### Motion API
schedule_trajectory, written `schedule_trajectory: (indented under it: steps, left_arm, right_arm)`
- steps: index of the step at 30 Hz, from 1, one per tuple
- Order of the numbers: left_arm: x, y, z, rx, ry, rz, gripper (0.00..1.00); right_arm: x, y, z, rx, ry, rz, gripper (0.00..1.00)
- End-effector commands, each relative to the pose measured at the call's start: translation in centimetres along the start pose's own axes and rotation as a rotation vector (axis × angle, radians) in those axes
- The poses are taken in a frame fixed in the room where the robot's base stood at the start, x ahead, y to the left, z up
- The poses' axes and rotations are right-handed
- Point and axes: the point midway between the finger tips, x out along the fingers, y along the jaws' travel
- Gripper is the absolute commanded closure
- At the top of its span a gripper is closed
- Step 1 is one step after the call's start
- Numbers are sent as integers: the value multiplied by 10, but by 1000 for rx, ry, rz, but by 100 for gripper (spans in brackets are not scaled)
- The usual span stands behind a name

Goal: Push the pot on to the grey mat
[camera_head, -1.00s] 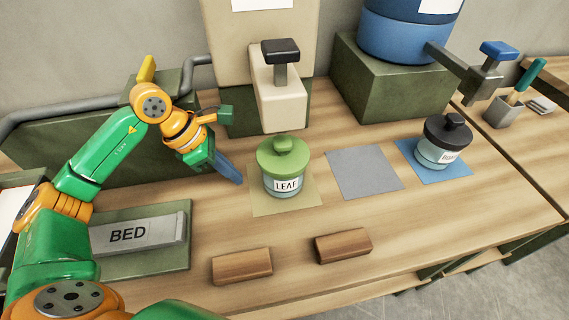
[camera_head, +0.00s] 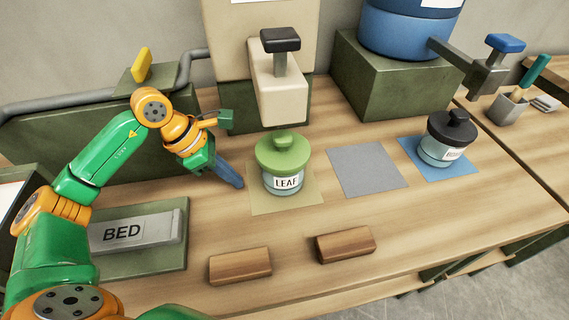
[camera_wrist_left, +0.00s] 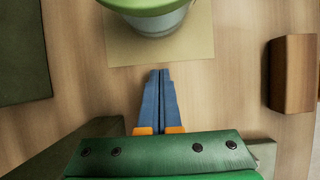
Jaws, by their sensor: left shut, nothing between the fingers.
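The pot with the green lid and the label LEAF (camera_head: 284,165) stands upright on a tan mat (camera_head: 258,202). The grey mat (camera_head: 366,171) is empty and lies just right of the tan mat. A second pot with a black lid (camera_head: 444,141) stands on a blue mat (camera_head: 437,171) further right. My left gripper (camera_head: 238,183) is shut and empty, low over the table left of the LEAF pot, with a small gap to it. In the left wrist view the shut fingers (camera_wrist_left: 159,82) point at the LEAF pot (camera_wrist_left: 158,15). My right gripper is not in view.
Two wooden blocks (camera_head: 240,266) (camera_head: 345,245) lie near the table's front edge. A BED sign (camera_head: 135,236) on a green base stands at left. A cream dispenser (camera_head: 280,90) and a blue barrel (camera_head: 405,30) with a tap stand behind the mats.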

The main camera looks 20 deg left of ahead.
Motion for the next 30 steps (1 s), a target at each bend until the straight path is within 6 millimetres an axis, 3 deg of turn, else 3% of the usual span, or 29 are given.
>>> schedule_trajectory:
  steps: [6,16,23,30]
  left_arm:
    - [8,0,-4,0,0,0,100]
    - [-3,0,2,0,0,1,100]
    - [-2,0,1,0,0,0,100]
    - [2,0,13,-2,-2,-2,100]
  right_arm:
    - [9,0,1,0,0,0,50]
    - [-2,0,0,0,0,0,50]
    - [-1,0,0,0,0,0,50]
    - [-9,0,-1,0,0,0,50]
